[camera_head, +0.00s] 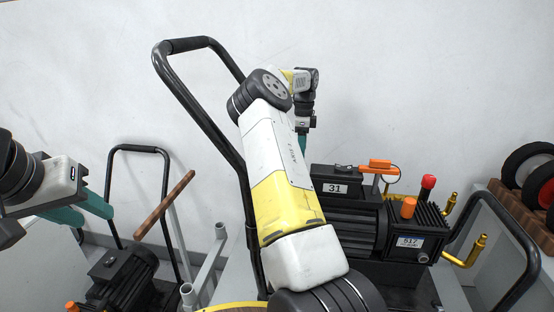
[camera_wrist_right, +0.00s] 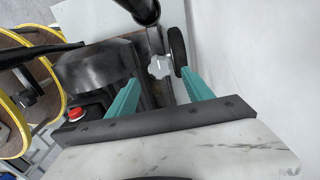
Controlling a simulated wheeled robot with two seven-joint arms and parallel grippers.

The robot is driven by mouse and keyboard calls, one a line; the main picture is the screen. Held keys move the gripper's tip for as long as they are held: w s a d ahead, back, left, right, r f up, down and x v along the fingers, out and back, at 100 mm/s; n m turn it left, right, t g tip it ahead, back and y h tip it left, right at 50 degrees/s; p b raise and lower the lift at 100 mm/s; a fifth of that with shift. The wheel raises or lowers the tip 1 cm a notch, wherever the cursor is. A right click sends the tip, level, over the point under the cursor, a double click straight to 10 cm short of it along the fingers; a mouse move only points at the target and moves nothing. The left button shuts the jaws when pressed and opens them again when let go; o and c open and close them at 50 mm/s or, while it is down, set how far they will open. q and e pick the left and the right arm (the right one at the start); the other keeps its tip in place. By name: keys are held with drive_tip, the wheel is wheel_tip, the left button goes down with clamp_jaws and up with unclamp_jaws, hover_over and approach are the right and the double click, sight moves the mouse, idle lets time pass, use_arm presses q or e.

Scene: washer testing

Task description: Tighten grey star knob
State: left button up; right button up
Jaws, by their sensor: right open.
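The grey star knob (camera_wrist_right: 160,67) shows in the right wrist view as a pale, lobed knob beside a dark post. My right gripper (camera_wrist_right: 161,77) is open, its two teal fingers apart. The knob appears between the fingertips in that picture; I cannot tell whether they touch it. In the head view the knob is hidden, and only a bit of teal finger of my right gripper (camera_head: 302,144) shows behind my arm. My left gripper (camera_head: 97,218) is at the left edge, open and empty, away from the knob.
A black machine marked 31 (camera_head: 360,217) with orange and red caps stands at right. A black tubular handle (camera_head: 198,112) rises beside my right arm. Another dark machine (camera_head: 125,278) sits lower left. The right wrist view shows a red button (camera_wrist_right: 76,113) and yellow-rimmed reels (camera_wrist_right: 14,130).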

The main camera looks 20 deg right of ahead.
wheel_tip(320, 180, down, 6)
drive_tip(key=shift+r, duration=0.1)
clamp_jaws()
idle(0.4)
